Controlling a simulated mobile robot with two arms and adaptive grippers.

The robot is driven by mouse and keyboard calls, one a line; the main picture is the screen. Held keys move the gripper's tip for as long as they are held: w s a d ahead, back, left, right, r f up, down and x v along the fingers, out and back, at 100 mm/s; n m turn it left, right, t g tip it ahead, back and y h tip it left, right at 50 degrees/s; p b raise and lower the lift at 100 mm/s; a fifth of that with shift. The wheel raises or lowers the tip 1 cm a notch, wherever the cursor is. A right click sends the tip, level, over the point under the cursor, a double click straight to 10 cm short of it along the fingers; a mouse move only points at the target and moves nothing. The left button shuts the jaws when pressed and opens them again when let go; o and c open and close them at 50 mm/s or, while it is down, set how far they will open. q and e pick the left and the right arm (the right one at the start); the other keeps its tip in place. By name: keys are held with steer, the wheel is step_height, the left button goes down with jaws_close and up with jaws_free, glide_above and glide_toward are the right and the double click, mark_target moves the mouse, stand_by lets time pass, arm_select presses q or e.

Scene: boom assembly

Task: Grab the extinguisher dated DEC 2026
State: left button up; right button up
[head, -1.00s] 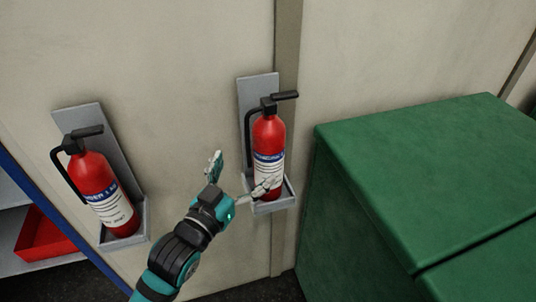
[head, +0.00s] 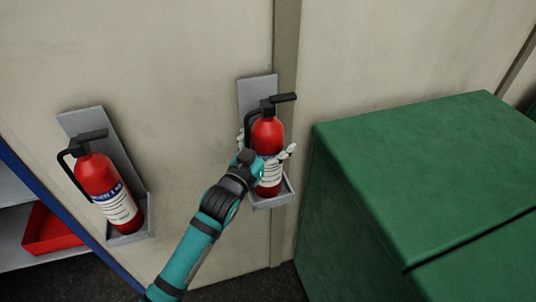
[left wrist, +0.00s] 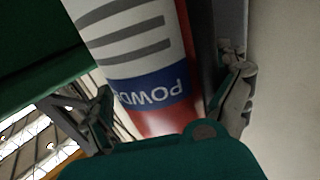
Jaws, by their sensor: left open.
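Two red extinguishers stand in grey wall brackets in the head view. The right extinguisher (head: 268,133) is upright in its bracket (head: 257,90). My left gripper (head: 267,147) is open, with one finger on each side of this extinguisher's body. In the left wrist view the extinguisher's label (left wrist: 150,90) fills the space between the open fingers, with "POWD" readable upside down. I cannot tell whether the fingers touch it. The left extinguisher (head: 98,176) stands in its own bracket (head: 128,236). No date is readable on either one. My right gripper is not in view.
A large green box (head: 420,180) stands close to the right of the right extinguisher. A blue-edged shelf with a red tray (head: 50,232) is at the far left. The wall (head: 190,100) between the two brackets is clear.

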arm_select(q)
steer(key=c, duration=1.6)
steer(key=shift+r, duration=0.45)
steer(key=shift+c, duration=0.5)
steer(key=shift+w, duration=0.1)
